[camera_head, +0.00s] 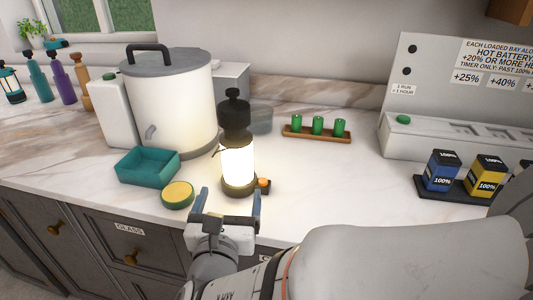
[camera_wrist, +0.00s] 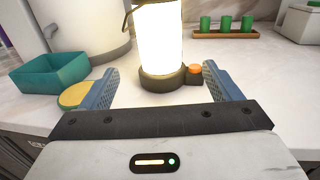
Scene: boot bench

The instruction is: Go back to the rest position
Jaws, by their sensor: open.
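My gripper (camera_head: 230,203) is open and empty, low over the front of the marble counter. Its two blue fingers also show in the wrist view (camera_wrist: 158,90), spread apart with nothing between their tips. A lit lantern (camera_head: 237,165) with a black top and dark base stands upright on the counter just beyond the fingertips. The lantern (camera_wrist: 157,45) is cut off at the top in the wrist view. An orange button (camera_wrist: 194,69) sits at the right of its base. I cannot tell whether a fingertip touches the lantern.
A teal tray (camera_head: 148,168) and a round yellow-green pad (camera_head: 177,195) lie left of my gripper. A large white pot (camera_head: 170,100) stands behind. A wooden rack (camera_head: 317,134) holds green cylinders. Blue (camera_head: 443,171) and yellow (camera_head: 486,176) batteries stand right.

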